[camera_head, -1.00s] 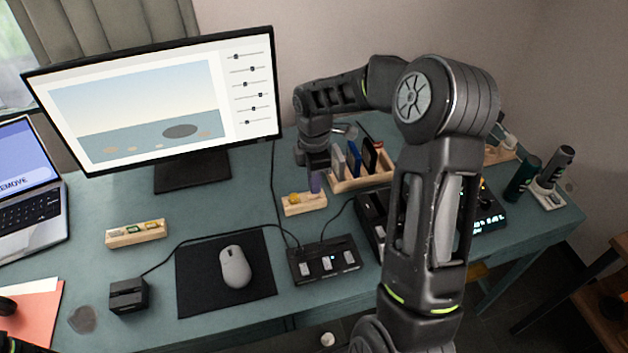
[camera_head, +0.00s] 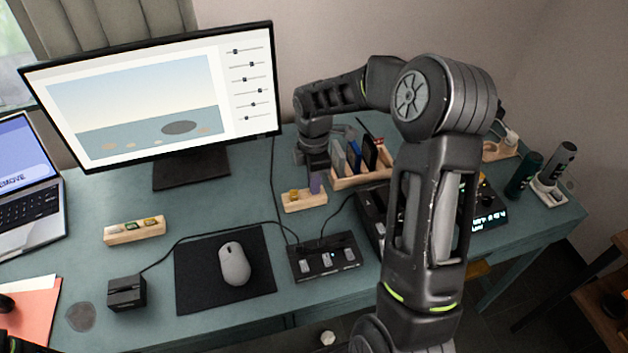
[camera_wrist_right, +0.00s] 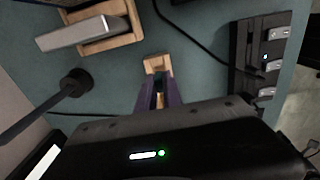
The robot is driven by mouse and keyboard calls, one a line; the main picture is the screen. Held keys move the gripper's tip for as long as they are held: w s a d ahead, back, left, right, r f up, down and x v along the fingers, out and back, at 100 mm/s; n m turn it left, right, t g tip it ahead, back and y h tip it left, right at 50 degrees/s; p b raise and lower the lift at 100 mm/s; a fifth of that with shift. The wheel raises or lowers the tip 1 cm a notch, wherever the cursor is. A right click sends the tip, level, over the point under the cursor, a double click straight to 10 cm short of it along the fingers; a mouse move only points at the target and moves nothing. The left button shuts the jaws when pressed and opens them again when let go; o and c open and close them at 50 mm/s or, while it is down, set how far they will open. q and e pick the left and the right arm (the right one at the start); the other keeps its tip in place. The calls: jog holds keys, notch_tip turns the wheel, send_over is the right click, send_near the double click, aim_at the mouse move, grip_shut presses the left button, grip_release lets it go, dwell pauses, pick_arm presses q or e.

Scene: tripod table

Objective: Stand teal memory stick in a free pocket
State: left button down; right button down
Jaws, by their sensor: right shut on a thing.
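My right gripper (camera_head: 315,183), with purple fingertips, points down at a small wooden block (camera_head: 303,203) right of the monitor. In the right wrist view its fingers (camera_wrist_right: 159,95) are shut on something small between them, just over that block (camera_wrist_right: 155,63). The held thing's colour is not clear, and I cannot tell whether it touches the block. A yellow piece (camera_head: 293,195) stands in the block's left part. Another wooden block (camera_head: 120,238) holds several small sticks, one of them green (camera_head: 132,226). I cannot make out a teal stick for certain.
A wooden rack (camera_head: 350,184) with upright slabs stands close behind my right gripper. A black switch box (camera_head: 325,258), a mouse (camera_head: 234,264) on a dark mat and cables lie in front. The monitor (camera_head: 150,95) stands to the left.

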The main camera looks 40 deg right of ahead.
jog(key=shift+f+b, duration=0.4)
jog(key=shift+f, duration=0.3)
jog(key=c, duration=1.4)
grip_release()
notch_tip(320, 180, up, 8)
jog(key=shift+f, duration=0.1)
